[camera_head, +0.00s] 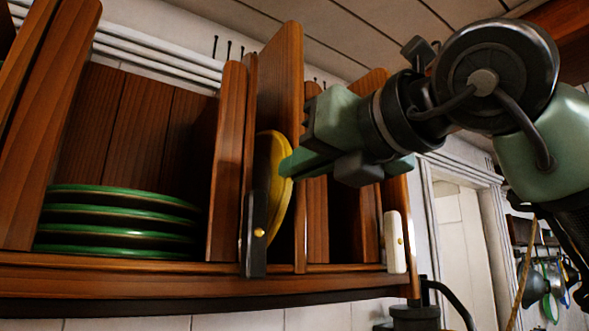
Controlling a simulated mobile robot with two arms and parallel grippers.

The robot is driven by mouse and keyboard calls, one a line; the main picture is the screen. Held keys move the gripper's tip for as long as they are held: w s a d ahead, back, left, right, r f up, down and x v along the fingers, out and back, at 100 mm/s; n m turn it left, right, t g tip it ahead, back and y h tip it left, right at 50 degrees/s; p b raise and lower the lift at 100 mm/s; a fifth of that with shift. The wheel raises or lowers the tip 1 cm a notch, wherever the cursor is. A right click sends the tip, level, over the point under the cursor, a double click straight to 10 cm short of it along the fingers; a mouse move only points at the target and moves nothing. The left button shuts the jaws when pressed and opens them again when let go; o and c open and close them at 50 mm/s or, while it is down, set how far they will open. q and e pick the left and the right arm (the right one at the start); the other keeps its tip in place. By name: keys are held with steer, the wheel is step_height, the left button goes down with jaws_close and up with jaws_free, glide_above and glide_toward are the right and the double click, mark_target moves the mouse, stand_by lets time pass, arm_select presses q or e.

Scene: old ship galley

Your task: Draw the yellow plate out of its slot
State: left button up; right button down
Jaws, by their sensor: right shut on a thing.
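The yellow plate (278,212) stands on edge in a narrow slot of the wooden rack, between upright wooden dividers. A black catch with a brass knob (255,245) stands upright at the slot's front left and covers part of the plate's lower edge. My right gripper (288,168) reaches in from the right and is shut on the plate's upper right rim. The plate's rear part is hidden behind the divider and catch. My left gripper is not in view.
Stacked green-rimmed plates (120,222) lie in the wide left compartment. A white catch (395,242) stands at the slot on the right. The wooden shelf edge (150,285) runs below. A doorway (465,235) and hanging pans (545,280) are farther right.

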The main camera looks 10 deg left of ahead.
steer(key=c, duration=1.5)
jaws_free()
steer(key=shift+s, duration=0.1)
steer(key=shift+o, duration=1)
steer(key=shift+f, duration=0.1)
steer(key=shift+d, duration=0.15)
steer(key=b+v, duration=0.2)
steer(key=v, duration=0.5)
steer(key=shift+b, duration=0.35)
